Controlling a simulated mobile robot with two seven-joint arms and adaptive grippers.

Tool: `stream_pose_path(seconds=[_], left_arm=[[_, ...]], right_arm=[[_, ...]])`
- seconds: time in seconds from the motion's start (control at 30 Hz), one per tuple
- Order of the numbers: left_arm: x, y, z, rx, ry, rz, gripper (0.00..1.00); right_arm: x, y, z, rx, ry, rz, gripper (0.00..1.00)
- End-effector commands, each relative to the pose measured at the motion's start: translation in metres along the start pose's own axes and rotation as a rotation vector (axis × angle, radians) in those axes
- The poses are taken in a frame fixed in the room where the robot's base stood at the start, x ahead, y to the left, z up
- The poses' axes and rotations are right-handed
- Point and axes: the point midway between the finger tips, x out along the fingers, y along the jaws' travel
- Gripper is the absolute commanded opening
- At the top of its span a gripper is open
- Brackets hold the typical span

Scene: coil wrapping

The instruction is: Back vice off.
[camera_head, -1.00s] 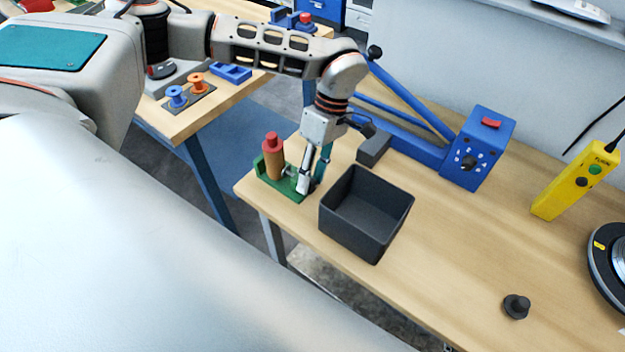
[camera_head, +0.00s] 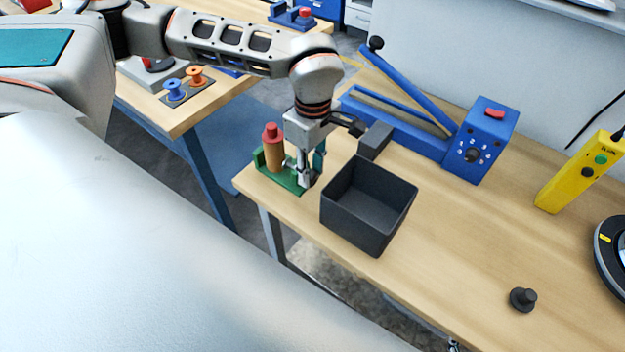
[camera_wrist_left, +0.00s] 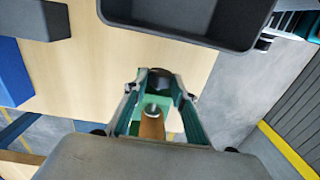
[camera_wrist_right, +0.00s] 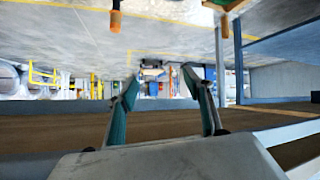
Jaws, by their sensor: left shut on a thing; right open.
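The green vice (camera_head: 264,162) stands at the near left corner of the wooden table. A tan cylinder with a red top (camera_head: 273,154) stands upright in it. My left gripper (camera_head: 303,181) points down at the right side of the vice, close to the cylinder. In the left wrist view, its fingers (camera_wrist_left: 160,83) are closed around a dark round knob (camera_wrist_left: 158,80) in line with a silver screw end (camera_wrist_left: 153,109). The green vice body partly shows there, behind the fingers. My right gripper (camera_wrist_right: 159,77) is open and empty, away from the table top.
A dark open bin (camera_head: 368,228) stands just right of the vice. Behind it are a grey block (camera_head: 376,140) and a blue machine with a dial (camera_head: 480,142). A yellow pendant (camera_head: 580,173) and a small dark knobbed piece (camera_head: 522,299) lie farther right.

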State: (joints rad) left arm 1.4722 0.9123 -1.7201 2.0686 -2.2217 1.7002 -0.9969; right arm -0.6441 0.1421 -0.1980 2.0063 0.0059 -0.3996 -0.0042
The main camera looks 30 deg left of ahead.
Motion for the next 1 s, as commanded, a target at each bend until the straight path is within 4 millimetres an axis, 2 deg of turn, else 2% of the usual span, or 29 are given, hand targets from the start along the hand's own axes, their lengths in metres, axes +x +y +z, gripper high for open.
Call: stream_pose_path(seconds=[0.03,0.27,0.4,0.6,0.8,1.0], left_arm=[[0.001,-0.006,0.001,-0.001,-0.001,-0.005,0.12],[0.001,-0.009,0.001,-0.001,0.0,-0.008,0.12],[0.004,-0.011,0.001,0.0,0.001,0.022,0.12],[0.013,-0.017,0.0,-0.001,0.001,0.177,0.12],[0.011,-0.019,-0.001,-0.004,0.002,0.29,0.12],[0.007,-0.019,-0.001,-0.005,0.002,0.306,0.12]], right_arm=[[0.004,0.011,-0.026,0.005,0.053,0.018,0.51],[0.003,0.009,-0.024,0.006,0.048,0.016,0.51],[0.007,0.006,-0.013,0.006,0.041,0.013,0.51],[0.025,0.002,0.008,0.007,0.047,0.015,0.51],[0.033,-0.005,0.035,0.008,0.024,0.007,0.51],[0.033,-0.006,0.035,0.008,0.022,0.006,0.51]])
